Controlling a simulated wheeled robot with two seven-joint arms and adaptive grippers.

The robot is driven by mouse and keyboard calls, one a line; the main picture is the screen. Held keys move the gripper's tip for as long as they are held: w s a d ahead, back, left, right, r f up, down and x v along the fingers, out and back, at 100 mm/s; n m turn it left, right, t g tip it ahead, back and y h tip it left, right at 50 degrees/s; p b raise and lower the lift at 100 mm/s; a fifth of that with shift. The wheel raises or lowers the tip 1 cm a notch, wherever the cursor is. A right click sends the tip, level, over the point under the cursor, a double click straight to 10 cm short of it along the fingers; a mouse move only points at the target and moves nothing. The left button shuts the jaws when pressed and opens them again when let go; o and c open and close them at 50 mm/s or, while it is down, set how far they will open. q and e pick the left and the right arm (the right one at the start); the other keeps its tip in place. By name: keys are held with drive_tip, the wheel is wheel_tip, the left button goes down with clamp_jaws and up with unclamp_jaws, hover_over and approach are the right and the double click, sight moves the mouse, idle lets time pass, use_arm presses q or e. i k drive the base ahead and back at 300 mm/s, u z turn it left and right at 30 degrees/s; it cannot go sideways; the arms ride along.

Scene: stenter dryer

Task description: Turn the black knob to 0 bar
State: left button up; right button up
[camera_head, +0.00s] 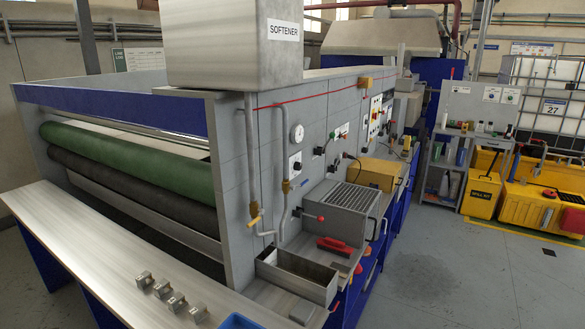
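A black knob (297,166) sits on a white plate on the machine's grey side panel. A round white gauge (297,133) is mounted just above it; its reading is too small to make out. The knob's pointer position is also too small to tell. Another dark knob or handle (319,150) shows further right on the same panel. Neither of my grippers is in view.
Below the panel are an open metal trough (331,288), a red-handled tool (335,245) and a slotted grey box (345,197). Pipes with a yellow-handled valve (254,222) run left of the knob.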

sight(297, 166)
drive_tip(key=z, duration=0.55)
drive_tip(key=k, duration=0.75)
drive_tip(key=z, duration=0.8)
drive_tip(key=k, duration=0.4)
drive_tip(key=z, duration=0.4)
drive_tip(key=i, duration=1.9)
drive_tip(key=u, duration=1.2)
drive_tip(key=i, duration=0.95)
drive_tip(key=u, duration=1.15)
